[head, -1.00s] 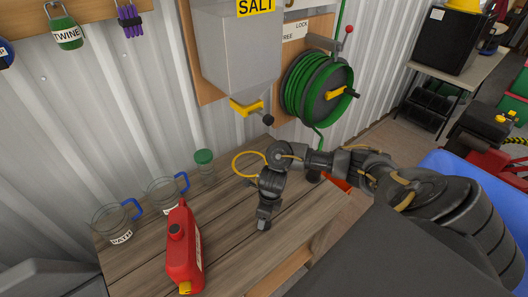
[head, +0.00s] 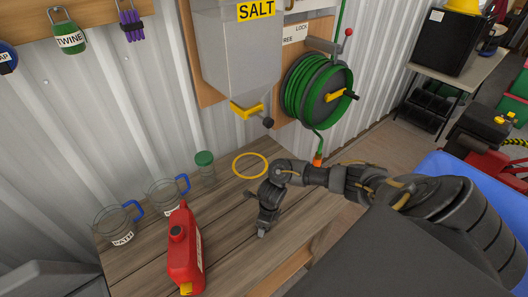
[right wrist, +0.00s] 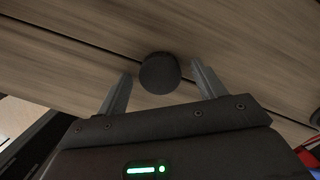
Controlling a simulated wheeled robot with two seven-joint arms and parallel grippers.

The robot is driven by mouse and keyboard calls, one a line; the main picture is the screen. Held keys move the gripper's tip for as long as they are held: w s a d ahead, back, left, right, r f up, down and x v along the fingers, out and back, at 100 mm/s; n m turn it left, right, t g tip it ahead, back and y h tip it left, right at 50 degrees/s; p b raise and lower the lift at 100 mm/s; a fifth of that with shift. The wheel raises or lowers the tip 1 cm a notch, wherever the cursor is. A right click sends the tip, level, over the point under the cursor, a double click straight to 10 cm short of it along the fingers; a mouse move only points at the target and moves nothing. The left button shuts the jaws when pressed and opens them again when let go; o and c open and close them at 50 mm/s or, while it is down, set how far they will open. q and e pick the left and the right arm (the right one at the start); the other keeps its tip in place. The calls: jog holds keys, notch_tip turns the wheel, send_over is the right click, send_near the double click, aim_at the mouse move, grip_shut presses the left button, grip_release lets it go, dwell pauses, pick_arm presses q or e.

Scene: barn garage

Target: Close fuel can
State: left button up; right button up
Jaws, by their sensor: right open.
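The red fuel can (head: 185,258) stands on the wooden workbench at the front left in the head view. It has a dark round spot on its top and a yellow part at its near lower end; I cannot tell if the dark spot is an opening or a cap. My right gripper (head: 262,233) is low over the bench, right of the can. In the right wrist view, its open fingers (right wrist: 160,88) stand on either side of a black round cap (right wrist: 159,73). The cap appears to lie on the bench, ungrasped. My left gripper is not in view.
A yellow ring (head: 250,165) lies at the bench's back. A salt dispenser (head: 236,50) and green hose reel (head: 318,88) hang above.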

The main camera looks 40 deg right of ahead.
jog(key=c, duration=1)
jog(key=shift+r, duration=0.1)
jog(key=shift+r, duration=0.25)
notch_tip(320, 180, up, 2)
jog(key=shift+w+r, duration=0.1)
jog(key=shift+r, duration=0.05)
jog(key=shift+s+a+r+p, duration=0.6)
jog(key=shift+s+a+r, duration=0.55)
jog(key=shift+s+r, duration=0.75)
jog(key=shift+s+a+r+p, duration=0.65)
jog(key=shift+s+a+r, duration=0.65)
jog(key=shift+s, duration=0.95)
jog(key=shift+s+a+r+p, duration=0.6)
jog(key=shift+s+a+r, duration=0.35)
jog(key=shift+s+r, duration=1)
